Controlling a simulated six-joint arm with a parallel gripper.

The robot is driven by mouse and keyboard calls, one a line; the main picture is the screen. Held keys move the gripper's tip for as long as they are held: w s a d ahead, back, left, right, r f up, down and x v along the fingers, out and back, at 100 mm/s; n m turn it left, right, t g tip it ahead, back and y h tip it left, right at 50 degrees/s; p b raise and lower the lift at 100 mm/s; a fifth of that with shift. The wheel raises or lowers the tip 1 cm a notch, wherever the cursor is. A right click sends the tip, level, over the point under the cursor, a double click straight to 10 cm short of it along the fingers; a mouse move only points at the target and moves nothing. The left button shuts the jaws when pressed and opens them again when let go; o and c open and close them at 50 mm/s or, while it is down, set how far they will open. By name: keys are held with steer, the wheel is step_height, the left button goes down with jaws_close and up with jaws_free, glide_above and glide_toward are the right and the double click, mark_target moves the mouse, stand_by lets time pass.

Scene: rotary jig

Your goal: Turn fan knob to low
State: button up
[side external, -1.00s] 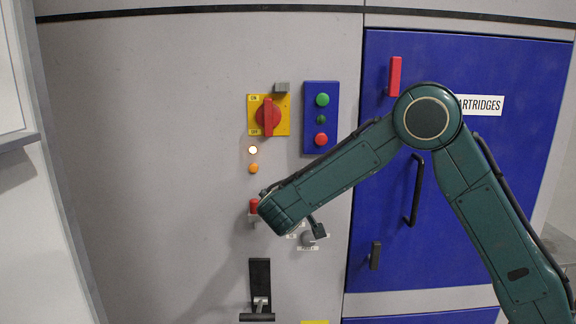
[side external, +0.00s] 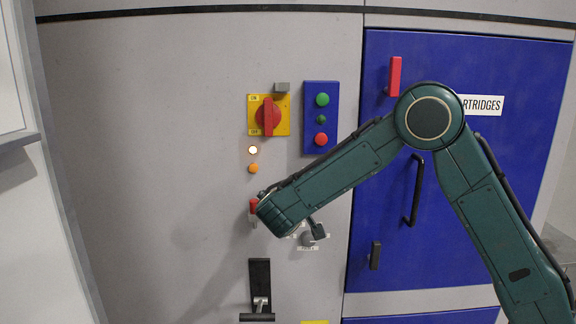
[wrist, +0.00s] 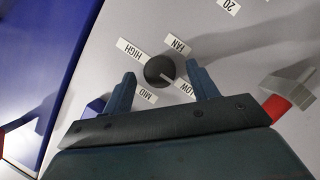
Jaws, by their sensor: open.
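The fan knob (wrist: 160,70) is a dark round knob on the grey panel, with FAN, HIGH, MID and LOW labels around it in the wrist view. A thin pale line on it points down-right, toward the LOW label (wrist: 185,88). My gripper (wrist: 160,73) is open, with one finger on each side of the knob. Gaps show between the fingers and the knob, and whether either touches is unclear. In the side view the knob (side external: 308,239) shows small below my wrist, partly hidden by it.
A red-tipped grey part (wrist: 276,106) is close to the right of my gripper in the wrist view. A yellow plate with a red rotary switch (side external: 268,116), a button box (side external: 321,118) and a black lever (side external: 259,285) are on the panel. A blue door (side external: 470,200) is right.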

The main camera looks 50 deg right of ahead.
steer(key=v, duration=0.6)
steer(key=shift+s+a, duration=0.25)
steer(key=shift+a, duration=0.05)
steer(key=shift+d+r, duration=0.15)
steer(key=s+d+r+g+y, duration=0.1)
steer(key=s+d+y, duration=0.3)
steer(key=s+y, duration=0.55)
steer(key=s+a+n+y, duration=0.1)
steer(key=s+a+y, duration=0.1)
steer(key=s, duration=0.7)
steer(key=s+a+f+n+y, duration=0.1)
steer(key=s+a, duration=0.3)
steer(key=s, duration=0.6)
steer(key=shift+s+n+y, duration=0.3)
steer(key=shift+s+y, duration=0.05)
